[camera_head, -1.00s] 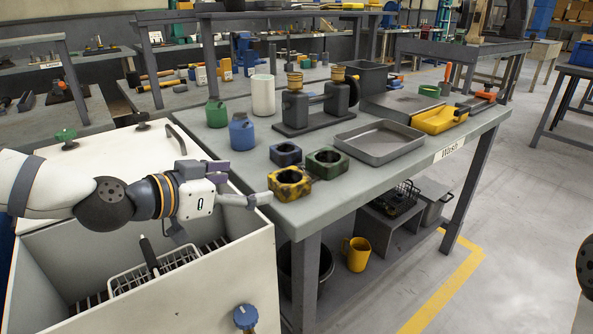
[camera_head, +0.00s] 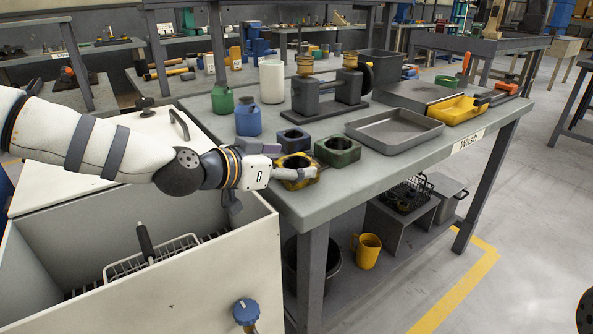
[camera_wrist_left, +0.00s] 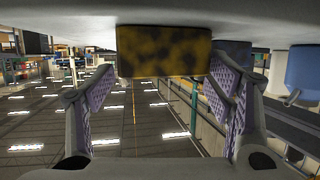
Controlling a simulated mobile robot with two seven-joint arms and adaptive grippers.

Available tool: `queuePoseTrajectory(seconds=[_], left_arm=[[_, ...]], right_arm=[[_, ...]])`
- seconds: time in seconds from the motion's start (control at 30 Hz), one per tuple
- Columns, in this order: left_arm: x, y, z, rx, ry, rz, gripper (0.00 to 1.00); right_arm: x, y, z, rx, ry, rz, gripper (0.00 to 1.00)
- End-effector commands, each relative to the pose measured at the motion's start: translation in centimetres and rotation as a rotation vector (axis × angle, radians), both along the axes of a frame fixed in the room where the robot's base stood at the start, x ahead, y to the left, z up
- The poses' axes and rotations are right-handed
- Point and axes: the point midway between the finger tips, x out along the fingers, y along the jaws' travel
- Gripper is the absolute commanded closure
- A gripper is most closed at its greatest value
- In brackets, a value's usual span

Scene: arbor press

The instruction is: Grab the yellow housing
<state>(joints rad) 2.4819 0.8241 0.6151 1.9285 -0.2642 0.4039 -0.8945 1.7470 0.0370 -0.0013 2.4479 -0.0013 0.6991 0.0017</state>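The yellow housing (camera_head: 297,183), a stained block with a round opening, sits at the near left corner of the Wash table. My left gripper (camera_head: 287,162) is at its left side, with one finger crossing over the housing in the head view. In the left wrist view, the housing (camera_wrist_left: 165,52) shows between the two spread purple-padded fingers of the gripper (camera_wrist_left: 163,78). The fingers are open, and I see no firm grip on it. My right gripper is not in view.
A dark blue housing (camera_head: 293,140) and a green housing (camera_head: 337,151) stand close behind and right of the yellow one. A grey tray (camera_head: 393,144), a blue bottle (camera_head: 248,118) and a press-like fixture (camera_head: 322,106) stand farther back. A white open bin (camera_head: 190,275) is left of the table.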

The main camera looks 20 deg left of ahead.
Motion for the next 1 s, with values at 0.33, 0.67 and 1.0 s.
queuePoseTrajectory(seconds=[0.33,0.67,1.0], left_arm=[[0.0,0.0,0.0,0.0,-0.001,0.0,0.76],[0.0,0.0,1.7,0.002,-0.008,-0.001,0.76],[-6.2,-0.2,11.9,0.002,-0.036,-0.002,0.76]], right_arm=[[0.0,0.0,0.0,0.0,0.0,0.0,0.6],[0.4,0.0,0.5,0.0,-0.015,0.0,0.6],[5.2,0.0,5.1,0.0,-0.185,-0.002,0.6]])
